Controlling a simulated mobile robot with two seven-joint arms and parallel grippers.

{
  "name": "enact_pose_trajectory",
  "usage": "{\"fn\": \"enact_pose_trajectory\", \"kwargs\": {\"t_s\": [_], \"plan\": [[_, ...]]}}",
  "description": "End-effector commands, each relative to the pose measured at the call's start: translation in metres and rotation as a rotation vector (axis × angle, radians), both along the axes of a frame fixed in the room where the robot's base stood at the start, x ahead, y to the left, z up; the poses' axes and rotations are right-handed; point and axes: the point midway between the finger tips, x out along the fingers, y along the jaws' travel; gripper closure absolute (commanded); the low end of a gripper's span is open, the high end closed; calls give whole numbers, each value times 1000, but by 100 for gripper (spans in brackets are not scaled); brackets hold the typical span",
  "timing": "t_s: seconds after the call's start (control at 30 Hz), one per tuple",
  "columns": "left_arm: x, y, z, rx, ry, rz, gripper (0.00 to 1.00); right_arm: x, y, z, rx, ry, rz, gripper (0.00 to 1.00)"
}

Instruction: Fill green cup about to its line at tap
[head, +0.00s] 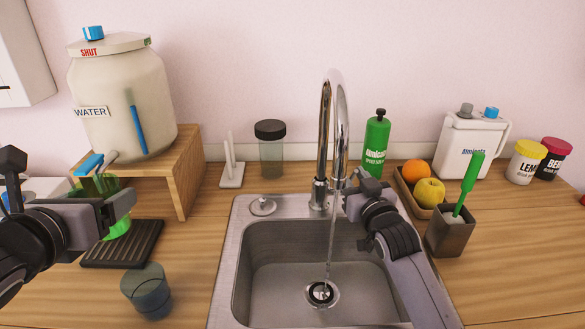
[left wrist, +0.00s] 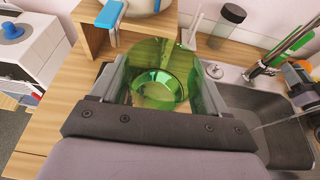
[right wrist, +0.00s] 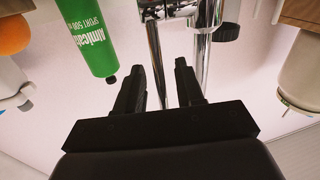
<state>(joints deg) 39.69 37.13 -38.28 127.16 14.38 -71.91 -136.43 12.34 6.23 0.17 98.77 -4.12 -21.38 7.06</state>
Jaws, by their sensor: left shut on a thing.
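The green see-through cup (head: 119,229) is held upright at the left, over the black drip tray (head: 145,243). My left gripper (head: 112,208) is shut on it; the left wrist view looks down into the cup (left wrist: 158,58). I cannot make out its line or tell whether liquid is inside. The sink tap (head: 341,95) is running, and a thin stream (head: 331,240) falls into the sink, well right of the cup. My right gripper (head: 365,190) is beside the tap's base.
A water jar (head: 115,95) labelled SHUT stands on a wooden stand (head: 185,170), its blue-levered spigot (head: 90,164) above the cup. A grey-blue glass (head: 147,292) stands in front of the tray. A green bottle (head: 376,145), fruit box and brush holder (head: 450,235) stand right of the tap.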

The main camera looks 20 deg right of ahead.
Motion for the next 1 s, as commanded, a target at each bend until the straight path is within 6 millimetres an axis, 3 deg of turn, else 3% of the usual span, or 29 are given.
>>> {"fn": "enact_pose_trajectory", "kwargs": {"t_s": [0.3, 0.67, 0.77, 0.8, 1.0], "plan": [[0, 0, 3, 0, -2, 0, 55, 23, -1, 1, 0, -1, 0, 63], [0, 0, 3, 0, -1, 0, 54, 26, -1, 0, 0, 0, 0, 63], [0, 0, 3, 0, -1, 0, 55, 25, -1, 0, 0, 0, 0, 95], [0, 0, 3, 0, -1, 0, 55, 25, -1, 0, 0, 0, 0, 100], [0, 0, 3, 0, -1, 0, 55, 26, -1, 0, 0, 1, 0, 100]]}}
